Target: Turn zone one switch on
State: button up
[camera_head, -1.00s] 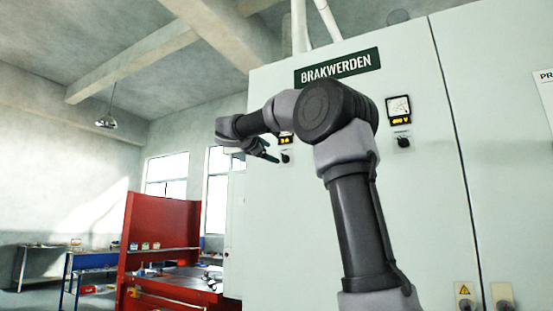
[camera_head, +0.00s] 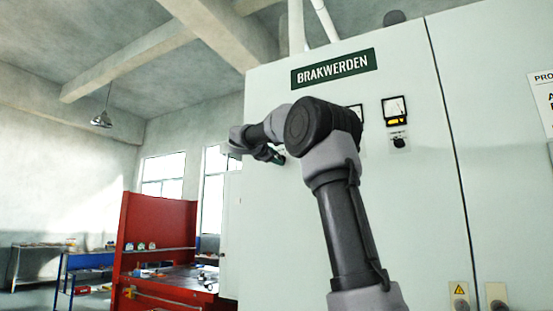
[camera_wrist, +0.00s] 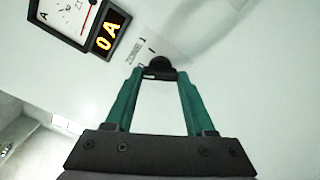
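The zone one switch is a small black rotary knob (camera_wrist: 160,66) on the pale cabinet face, beside a small printed label (camera_wrist: 138,58) in the wrist view. My gripper (camera_wrist: 160,73) has two green fingers set apart, with the knob at the gap between their tips. Contact with the knob cannot be told. In the head view my gripper (camera_head: 278,158) is at the cabinet face, and my arm hides the knob there. A meter marked A (camera_wrist: 68,14) and a yellow display reading 0 A (camera_wrist: 107,32) sit left of the knob.
The pale cabinet (camera_head: 420,200) carries a BRAKWERDEN sign (camera_head: 333,68). A second meter (camera_head: 395,108) with another black knob (camera_head: 399,142) is right of my arm. A red workbench (camera_head: 160,230) stands at left.

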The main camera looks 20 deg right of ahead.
grip_shut()
jog(key=shift+m, duration=0.3)
jog(key=m, duration=1.1)
jog(key=shift+m, duration=0.3)
